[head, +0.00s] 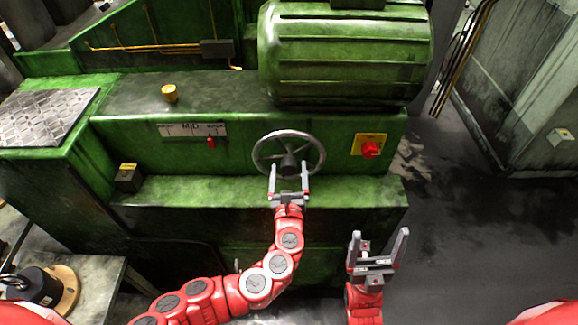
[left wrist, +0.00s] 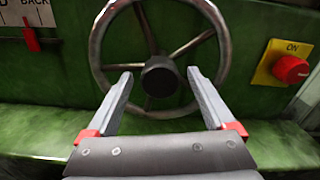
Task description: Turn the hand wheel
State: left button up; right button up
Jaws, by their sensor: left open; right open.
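The hand wheel (head: 256,152) is a grey metal ring with spokes and a dark hub, mounted upright on the front of the green machine. In the left wrist view the wheel (left wrist: 97,45) fills the upper middle, with its dark hub (left wrist: 160,76) between my fingertips. My left gripper (head: 289,172) is open in front of the wheel's lower half, and its fingers (left wrist: 160,77) point at the wheel on both sides of the hub. I cannot tell whether they touch it. My right gripper (head: 379,243) is open and empty, lower right of the wheel and apart from it.
A red button on a yellow plate (head: 370,146) sits right of the wheel. A small red lever (head: 211,142) under a white label plate (head: 180,130) is to its left. A green ledge (head: 170,190) runs below the wheel. The floor (head: 470,220) at right is clear.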

pick_arm(q)
jog(key=shift+w, duration=0.4)
grip_shut()
dwell(0.4)
